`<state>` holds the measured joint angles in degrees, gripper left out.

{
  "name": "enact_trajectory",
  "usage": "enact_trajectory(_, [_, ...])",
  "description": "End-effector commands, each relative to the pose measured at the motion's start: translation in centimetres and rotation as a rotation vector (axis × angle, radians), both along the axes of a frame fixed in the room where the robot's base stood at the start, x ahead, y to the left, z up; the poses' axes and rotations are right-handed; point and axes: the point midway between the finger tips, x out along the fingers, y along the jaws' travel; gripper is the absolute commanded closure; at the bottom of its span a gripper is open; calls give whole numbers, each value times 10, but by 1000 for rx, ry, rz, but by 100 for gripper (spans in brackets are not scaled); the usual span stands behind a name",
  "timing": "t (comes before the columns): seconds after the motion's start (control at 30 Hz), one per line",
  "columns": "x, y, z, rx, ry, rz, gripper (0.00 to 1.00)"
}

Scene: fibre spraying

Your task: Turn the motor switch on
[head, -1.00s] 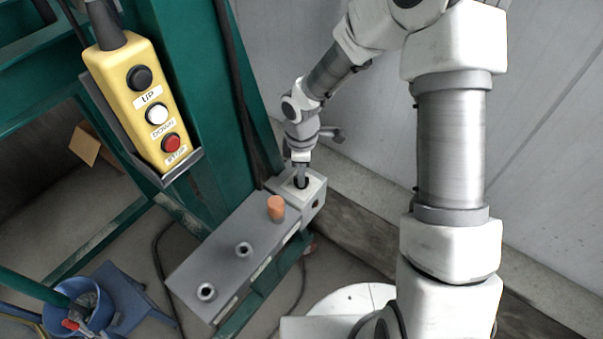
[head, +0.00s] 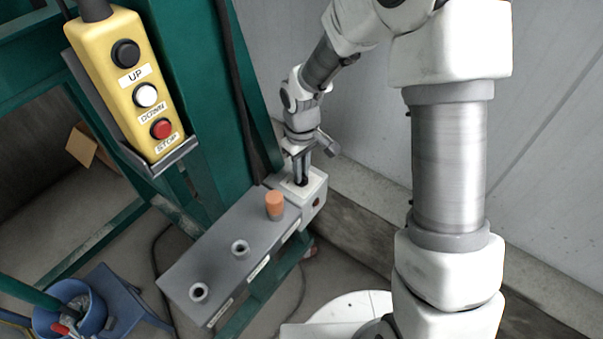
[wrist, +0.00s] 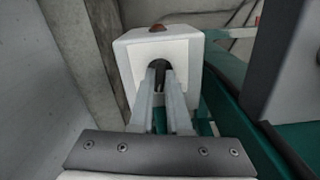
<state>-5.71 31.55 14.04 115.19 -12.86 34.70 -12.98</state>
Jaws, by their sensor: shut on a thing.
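The motor switch is a dark knob (wrist: 156,65) in the face of a white box. The white box (head: 317,187) stands at the far end of a grey panel, and it fills the middle of the wrist view (wrist: 185,62). My gripper (head: 300,180) points down at the box face. In the wrist view my gripper's two fingers (wrist: 159,78) are closed around the dark knob, which they partly hide. The knob's exact angle is hard to read. A small red part (wrist: 157,28) sits on the box's far side.
A yellow pendant (head: 122,85) with UP, DOWN and STOP buttons hangs at the left on green framework. A wall stands on the right.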

Motion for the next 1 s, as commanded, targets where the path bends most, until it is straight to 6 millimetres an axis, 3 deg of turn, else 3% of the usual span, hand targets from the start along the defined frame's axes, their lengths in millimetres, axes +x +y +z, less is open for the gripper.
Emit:
enact_trajectory(0.5, [0,0,-1,-1,-1,-360,100])
enact_trajectory(1.0, [0,0,0,-1,1,-442,100])
